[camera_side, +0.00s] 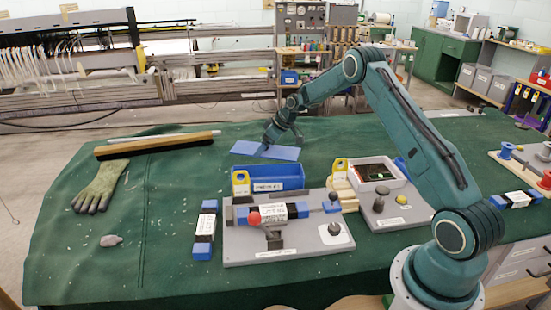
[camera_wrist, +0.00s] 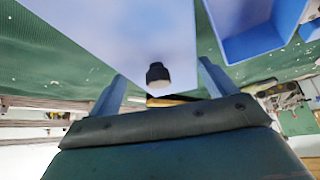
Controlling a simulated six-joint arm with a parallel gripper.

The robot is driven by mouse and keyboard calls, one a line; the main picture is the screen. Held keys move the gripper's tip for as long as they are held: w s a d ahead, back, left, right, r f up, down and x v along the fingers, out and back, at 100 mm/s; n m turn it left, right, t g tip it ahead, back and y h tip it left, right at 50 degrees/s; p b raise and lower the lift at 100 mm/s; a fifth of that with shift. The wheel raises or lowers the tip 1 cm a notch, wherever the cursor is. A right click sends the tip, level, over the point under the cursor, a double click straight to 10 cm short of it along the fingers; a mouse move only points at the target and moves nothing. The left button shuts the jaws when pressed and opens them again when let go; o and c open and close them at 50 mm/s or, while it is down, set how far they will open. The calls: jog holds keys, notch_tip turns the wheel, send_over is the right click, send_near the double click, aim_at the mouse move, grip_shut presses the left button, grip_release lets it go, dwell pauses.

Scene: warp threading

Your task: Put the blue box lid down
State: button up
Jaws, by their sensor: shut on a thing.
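The blue box lid (camera_side: 283,153) is a flat blue panel just behind the open blue box (camera_side: 278,178) in the side view. My gripper (camera_side: 267,146) is over the middle of the lid. In the wrist view the lid (camera_wrist: 125,35) fills the upper middle, pale with glare, and a dark knob (camera_wrist: 158,74) sits between the fingers of my gripper (camera_wrist: 160,86). My gripper is shut on the lid. I cannot tell whether the lid touches the green cloth. The blue box (camera_wrist: 262,35) shows at upper right, beside the lid.
A grey board (camera_side: 290,247) with a red knob and a clamp lies in front of the box. A grey tray (camera_side: 378,172) stands to the right. A brush (camera_side: 155,146) and a glove (camera_side: 101,188) lie left. Green cloth (camera_side: 205,165) is clear left of the lid.

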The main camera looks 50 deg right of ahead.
jog(key=shift+f, duration=0.2)
jog(key=o, duration=0.9)
jog(key=shift+s+d+r, duration=0.1)
jog(key=shift+s+r, duration=0.15)
jog(key=shift+r, duration=0.45)
jog(key=v, duration=1.1)
